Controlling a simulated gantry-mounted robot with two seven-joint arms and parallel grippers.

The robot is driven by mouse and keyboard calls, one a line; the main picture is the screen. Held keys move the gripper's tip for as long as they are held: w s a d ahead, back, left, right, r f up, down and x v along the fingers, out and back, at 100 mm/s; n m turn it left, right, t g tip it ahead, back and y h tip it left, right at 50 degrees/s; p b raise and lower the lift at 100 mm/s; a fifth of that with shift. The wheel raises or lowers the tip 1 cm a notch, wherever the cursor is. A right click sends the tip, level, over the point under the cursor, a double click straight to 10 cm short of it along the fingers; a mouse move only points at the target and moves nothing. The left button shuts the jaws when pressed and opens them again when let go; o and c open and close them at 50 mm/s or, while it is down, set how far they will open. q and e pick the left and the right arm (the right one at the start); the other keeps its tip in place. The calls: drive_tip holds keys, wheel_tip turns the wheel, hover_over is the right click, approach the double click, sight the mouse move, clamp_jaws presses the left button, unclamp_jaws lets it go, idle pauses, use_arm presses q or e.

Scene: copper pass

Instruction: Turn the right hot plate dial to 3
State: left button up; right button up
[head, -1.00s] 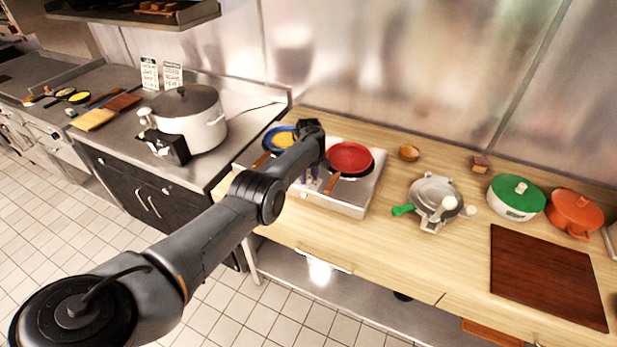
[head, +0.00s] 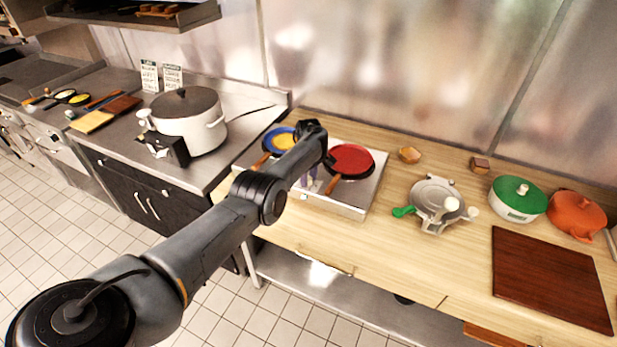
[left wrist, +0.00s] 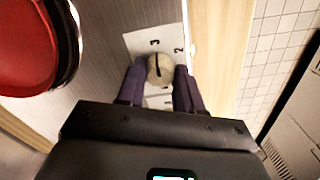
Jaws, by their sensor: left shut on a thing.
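The hot plate (head: 347,207) is a pale metal unit on the wooden counter, carrying a blue pan and a red pan. In the left wrist view a round beige dial (left wrist: 160,72) sits on a white label plate (left wrist: 146,42) marked 3 and 2. The dark line on the dial points up, roughly toward the 3. My left gripper (left wrist: 160,82) is shut on this dial, with a purple finger on each side. In the head view my left gripper (head: 309,180) is at the hot plate, and my arm hides part of it. My right gripper is not in view.
The red pan (head: 352,158) stands close to my left gripper, its handle toward the front. The blue pan (head: 270,138) lies behind my arm. A waffle iron (head: 436,200), a green-lidded pot (head: 517,196) and a cutting board (head: 548,275) are to the right.

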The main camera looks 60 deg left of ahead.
sight(309, 179)
use_arm(q)
drive_tip(key=o, duration=1)
drive_tip(key=shift+o, duration=0.2)
drive_tip(key=shift+r, duration=0.5)
wheel_tip(309, 179, up, 10)
drive_tip(key=p, duration=0.1)
drive_tip(key=shift+s, duration=0.1)
